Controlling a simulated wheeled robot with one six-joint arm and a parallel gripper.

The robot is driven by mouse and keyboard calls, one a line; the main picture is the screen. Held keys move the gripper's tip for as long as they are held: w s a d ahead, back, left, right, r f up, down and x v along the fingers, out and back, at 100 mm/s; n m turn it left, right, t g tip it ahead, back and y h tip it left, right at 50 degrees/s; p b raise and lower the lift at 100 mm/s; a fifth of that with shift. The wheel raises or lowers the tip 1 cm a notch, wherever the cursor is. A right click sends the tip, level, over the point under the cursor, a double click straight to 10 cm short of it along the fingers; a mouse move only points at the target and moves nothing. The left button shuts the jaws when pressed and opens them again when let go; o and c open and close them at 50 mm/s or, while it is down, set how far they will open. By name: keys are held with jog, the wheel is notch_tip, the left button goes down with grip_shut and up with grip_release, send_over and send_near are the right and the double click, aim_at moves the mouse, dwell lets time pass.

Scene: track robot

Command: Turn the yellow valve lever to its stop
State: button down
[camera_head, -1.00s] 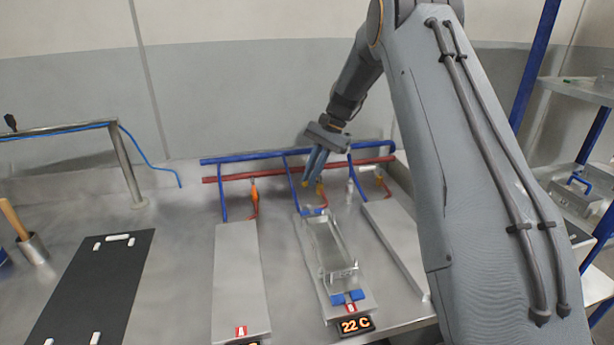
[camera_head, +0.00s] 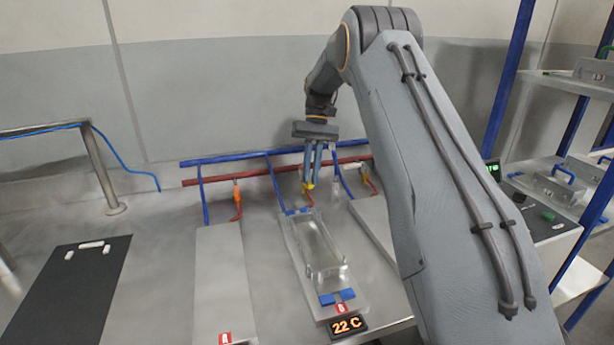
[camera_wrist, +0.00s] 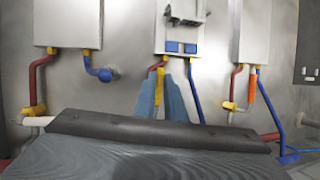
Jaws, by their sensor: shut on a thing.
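The yellow valve lever (camera_head: 308,188) is on the red pipe behind the middle station, marked B. My gripper (camera_head: 312,183) points down at it from above, and its two blue fingers are shut on the lever. In the wrist view the yellow lever (camera_wrist: 160,82) shows as a narrow upright strip between the fingertips (camera_wrist: 160,85). The fingers hide part of the lever and the valve body, so its exact angle to the pipe is hard to tell.
Blue and red header pipes (camera_head: 270,170) run along the back wall close to my fingers. An orange valve handle (camera_head: 237,193) stands at plate A (camera_head: 220,280). Station B's metal tray (camera_head: 318,250) has a display reading 22 C (camera_head: 347,325). Shelves (camera_head: 570,185) stand at right.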

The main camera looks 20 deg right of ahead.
jog(key=shift+d+n, duration=0.2)
jog(key=shift+n, duration=0.2)
jog(key=c, duration=1.8)
grip_release()
jog(key=b+v, duration=0.2)
jog(key=v, duration=0.5)
jog(key=shift+w+r, duration=0.25)
jog(key=shift+r, duration=0.1)
jog(key=shift+r, duration=0.1)
